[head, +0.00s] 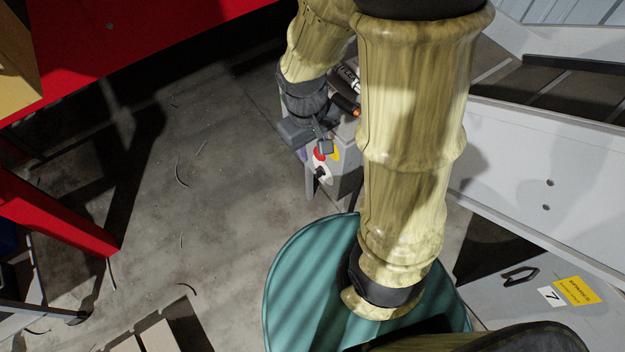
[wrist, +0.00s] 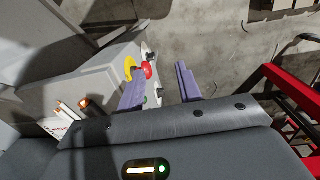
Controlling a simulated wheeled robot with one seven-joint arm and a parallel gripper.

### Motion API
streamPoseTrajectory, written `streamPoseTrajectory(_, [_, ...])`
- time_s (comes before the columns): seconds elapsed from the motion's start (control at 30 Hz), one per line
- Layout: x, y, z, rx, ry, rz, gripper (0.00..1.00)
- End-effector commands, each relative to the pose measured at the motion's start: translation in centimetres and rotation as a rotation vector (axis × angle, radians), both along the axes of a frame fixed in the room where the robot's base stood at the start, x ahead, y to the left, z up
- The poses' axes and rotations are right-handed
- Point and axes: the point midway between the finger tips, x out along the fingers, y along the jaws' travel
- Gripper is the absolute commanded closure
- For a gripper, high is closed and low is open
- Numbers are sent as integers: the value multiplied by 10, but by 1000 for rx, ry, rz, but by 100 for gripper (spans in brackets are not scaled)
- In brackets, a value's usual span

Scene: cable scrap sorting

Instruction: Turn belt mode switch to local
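A grey control box (head: 346,178) stands beside the conveyor. It carries a red push button on a yellow plate (head: 335,155) and a black knob on a white plate (head: 321,174), which looks like a selector switch. The wrist view shows the box (wrist: 98,75), the red button (wrist: 147,70) and small knobs on pale plates (wrist: 149,52) and (wrist: 159,95). I cannot read labels or the switch position. My gripper (head: 312,149) is at the box, its lavender fingers (wrist: 161,78) apart with nothing visibly held. The left finger partly covers the box face near the red button.
An orange lamp (head: 356,112) sits on top of the box. The white conveyor frame (head: 530,185) is at right, a teal round container (head: 300,280) below, and a red table (head: 130,35) at upper left. The concrete floor at left is mostly clear, with loose cable scraps.

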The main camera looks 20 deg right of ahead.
Motion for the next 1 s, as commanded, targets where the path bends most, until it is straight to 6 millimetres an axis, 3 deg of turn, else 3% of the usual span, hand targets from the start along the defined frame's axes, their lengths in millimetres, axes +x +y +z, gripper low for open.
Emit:
streamPoseTrajectory(0.03, [0, 9, -35, -40, 72, 86, 65])
streamPoseTrajectory(0.1, [-2, 18, -63, -106, 166, 201, 65])
streamPoseTrajectory(0.5, [6, 57, -198, -649, 612, 802, 65])
streamPoseTrajectory(0.8, [24, 114, -275, -1222, 791, 1120, 65])
streamPoseTrajectory(1.0, [26, 141, -291, -1437, 812, 1185, 65])
